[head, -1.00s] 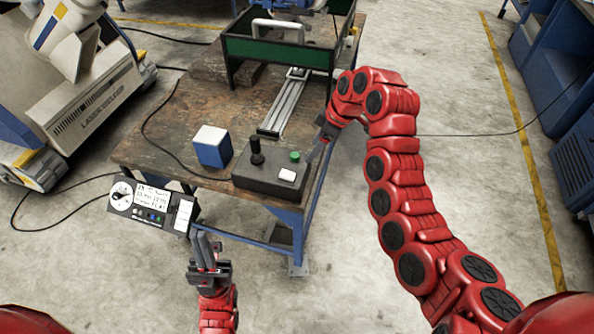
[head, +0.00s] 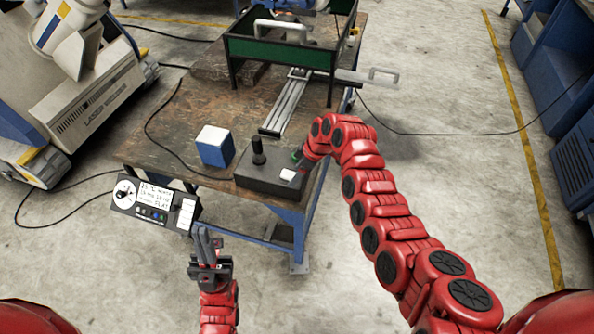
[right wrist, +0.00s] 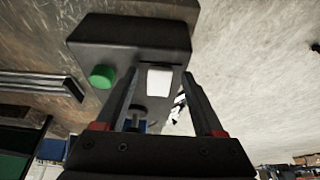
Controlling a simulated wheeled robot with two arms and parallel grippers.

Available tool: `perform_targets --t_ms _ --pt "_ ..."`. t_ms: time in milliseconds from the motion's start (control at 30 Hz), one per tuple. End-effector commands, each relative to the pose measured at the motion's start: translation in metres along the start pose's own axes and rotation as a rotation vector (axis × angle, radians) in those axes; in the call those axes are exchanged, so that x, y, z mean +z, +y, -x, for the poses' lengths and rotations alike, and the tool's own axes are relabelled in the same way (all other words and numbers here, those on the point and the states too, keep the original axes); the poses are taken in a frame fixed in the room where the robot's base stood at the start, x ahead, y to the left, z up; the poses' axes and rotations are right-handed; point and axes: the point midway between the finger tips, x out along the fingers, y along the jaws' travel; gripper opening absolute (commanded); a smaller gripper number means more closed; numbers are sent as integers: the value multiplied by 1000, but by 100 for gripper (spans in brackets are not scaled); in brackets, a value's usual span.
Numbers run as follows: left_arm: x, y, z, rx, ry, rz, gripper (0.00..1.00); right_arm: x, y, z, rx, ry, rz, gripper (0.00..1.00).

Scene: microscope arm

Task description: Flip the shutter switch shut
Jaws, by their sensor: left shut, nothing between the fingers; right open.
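A black control box (head: 262,180) sits at the near right corner of the wooden table. It carries a black joystick (head: 258,150), a green button (right wrist: 102,77) and a white rocker-like switch (right wrist: 158,80). My right gripper (right wrist: 160,90) is open at the box, and its fingers straddle the white switch in the right wrist view. Nothing shows between the fingers but the switch beyond; I cannot tell whether they touch it. In the head view the arm's end partly hides the box's right side. My left gripper (head: 204,235) is shut and empty, in front of the table.
A blue and white block (head: 214,147) stands left of the box. A grey rail (head: 287,105) runs back to a green-walled frame (head: 275,50). A panel with a dial (head: 153,203) is at the table's near left.

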Motion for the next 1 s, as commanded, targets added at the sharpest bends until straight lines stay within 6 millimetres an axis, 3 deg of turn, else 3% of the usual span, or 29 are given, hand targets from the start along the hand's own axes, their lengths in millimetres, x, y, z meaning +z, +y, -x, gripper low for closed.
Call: perform_targets --t_ms 300,700,1000 --pt "0 0 0 0 0 0 0 0 0 -2 0 0 0 70" --pt "0 0 0 0 0 0 0 0 0 -1 0 0 0 0" --pt "2 1 12 0 0 0 0 -2 0 -5 -1 -52 5 0"
